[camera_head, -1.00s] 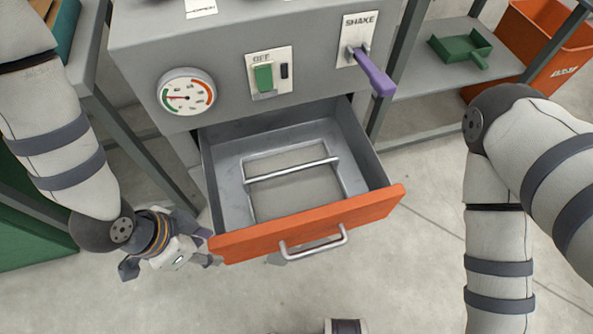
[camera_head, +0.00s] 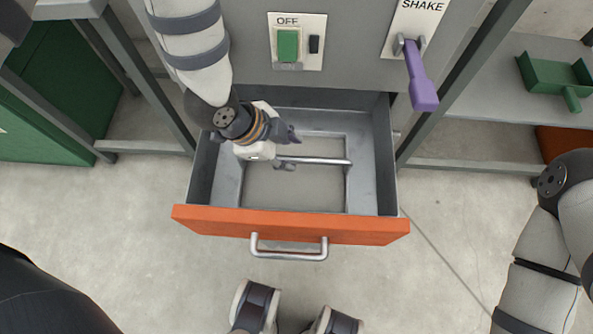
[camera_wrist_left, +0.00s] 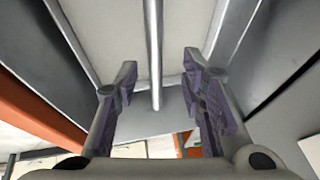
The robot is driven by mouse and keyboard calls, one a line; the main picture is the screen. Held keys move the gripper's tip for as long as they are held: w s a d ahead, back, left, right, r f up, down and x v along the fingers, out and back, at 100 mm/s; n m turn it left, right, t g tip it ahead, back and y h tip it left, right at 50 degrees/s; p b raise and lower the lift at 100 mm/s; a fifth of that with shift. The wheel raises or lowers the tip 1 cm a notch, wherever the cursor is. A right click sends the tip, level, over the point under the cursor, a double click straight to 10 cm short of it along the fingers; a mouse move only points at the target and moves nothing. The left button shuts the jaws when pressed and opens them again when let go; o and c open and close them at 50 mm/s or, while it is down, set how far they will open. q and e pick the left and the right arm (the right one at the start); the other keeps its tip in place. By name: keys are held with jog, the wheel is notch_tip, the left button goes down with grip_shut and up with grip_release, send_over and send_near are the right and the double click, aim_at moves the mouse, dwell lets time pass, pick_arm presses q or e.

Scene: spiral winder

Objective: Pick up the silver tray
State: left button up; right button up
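The silver tray (camera_head: 362,185) lies in the open drawer, with a thin metal bar (camera_head: 325,161) across its middle. My left gripper (camera_head: 290,150) is over the tray's left half at the left part of the bar. In the left wrist view the gripper (camera_wrist_left: 159,75) is open, its two fingers apart on either side of the bar (camera_wrist_left: 154,45), with gaps on both sides. The arm and gripper hide the bar's left end and part of the tray. My right gripper is out of view; only the right arm shows at the right edge.
The drawer's orange front (camera_head: 345,226) has a metal handle (camera_head: 288,247). Above are a green switch (camera_head: 288,45) and a purple lever (camera_head: 421,80). A green scoop (camera_head: 555,78) sits on the right shelf. The floor in front is mostly clear.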

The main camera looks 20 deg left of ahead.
aim_at(293, 158)
pick_arm(q)
jog(key=x, duration=0.3)
jog(key=b+x, duration=0.1)
jog(key=x, duration=0.1)
jog(key=shift+s, duration=0.3)
jog(key=shift+c, duration=0.2)
grip_shut()
